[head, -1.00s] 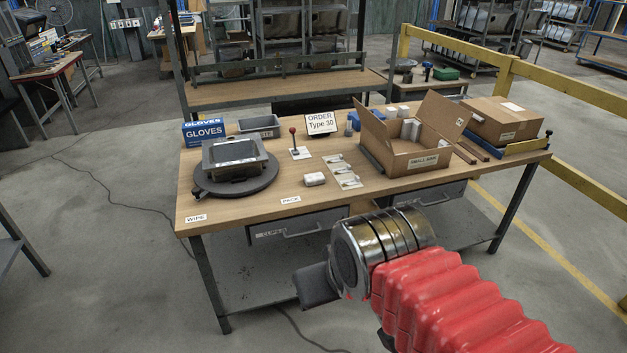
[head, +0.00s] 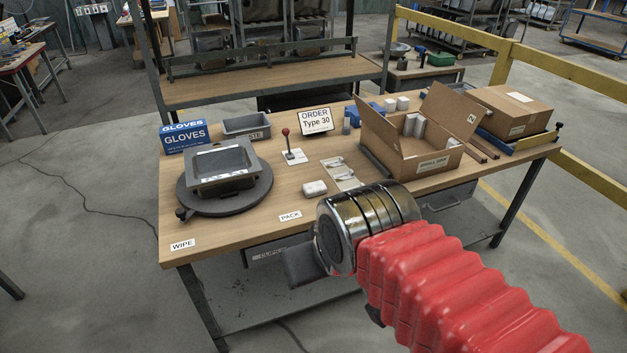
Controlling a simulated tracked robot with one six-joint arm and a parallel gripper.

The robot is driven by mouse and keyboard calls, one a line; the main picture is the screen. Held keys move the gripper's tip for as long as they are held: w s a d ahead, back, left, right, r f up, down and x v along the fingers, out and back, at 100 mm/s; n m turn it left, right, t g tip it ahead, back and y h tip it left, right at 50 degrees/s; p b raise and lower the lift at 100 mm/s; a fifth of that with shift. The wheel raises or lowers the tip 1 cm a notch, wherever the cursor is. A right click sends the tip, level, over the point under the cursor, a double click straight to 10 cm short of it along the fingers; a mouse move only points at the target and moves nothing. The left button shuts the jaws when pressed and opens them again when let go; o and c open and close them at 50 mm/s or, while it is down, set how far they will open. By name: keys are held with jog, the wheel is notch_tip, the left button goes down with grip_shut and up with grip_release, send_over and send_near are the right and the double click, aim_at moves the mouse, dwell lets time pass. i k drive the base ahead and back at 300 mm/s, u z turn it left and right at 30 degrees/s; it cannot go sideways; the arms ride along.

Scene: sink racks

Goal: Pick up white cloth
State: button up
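A small white bundle (head: 314,188) lies on the workbench top (head: 235,221), just behind the PACK label. It may be the white cloth, but it is too small to tell for sure. My gripper (head: 303,266) shows as a dark grey block at the end of my red-sleeved arm, past the metal wrist. It is in front of the bench's near edge, apart from the bundle and nearer to me. Its fingers cannot be made out, so I cannot tell whether it is open or shut.
A blue gloves box (head: 184,137), a red-knobbed lever (head: 286,133) and an order sign (head: 316,121) stand behind. An open carton (head: 415,165) stands right. A yellow rail (head: 585,75) runs along the right.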

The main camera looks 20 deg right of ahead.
aim_at(312, 189)
jog(key=u, duration=0.05)
jog(key=i, duration=1.05)
